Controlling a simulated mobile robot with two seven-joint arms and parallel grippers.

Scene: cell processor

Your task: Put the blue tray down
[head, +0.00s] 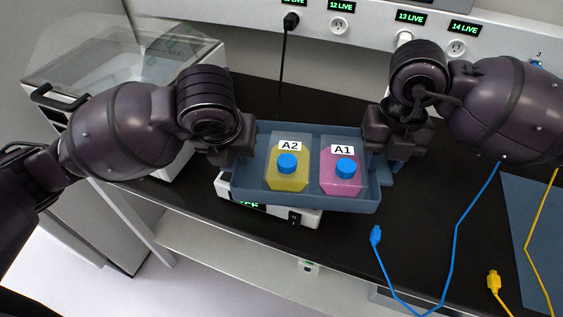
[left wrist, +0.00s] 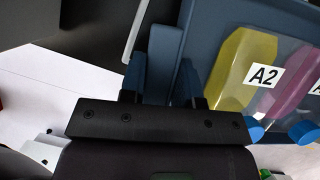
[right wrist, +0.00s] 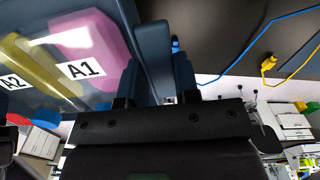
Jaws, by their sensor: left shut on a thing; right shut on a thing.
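The blue tray (head: 310,200) is held between my two grippers over the black worktop. It bears a yellow flask labelled A2 (head: 288,178) and a pink flask labelled A1 (head: 342,180), both with blue caps. My left gripper (head: 240,150) is shut on the tray's left end; the left wrist view shows its fingers around the tray's handle (left wrist: 164,62). My right gripper (head: 385,150) is shut on the right end; the right wrist view shows the handle (right wrist: 158,60) between its fingers. A white device (head: 270,208) with a green display shows below the tray's front left. The gap beneath is hard to judge.
A glass-lidded machine (head: 120,60) stands at the left. A blue cable (head: 455,235), a yellow cable (head: 530,250) and a blue mat (head: 525,205) lie at the right. A socket panel (head: 350,15) runs along the back, with a black cord hanging.

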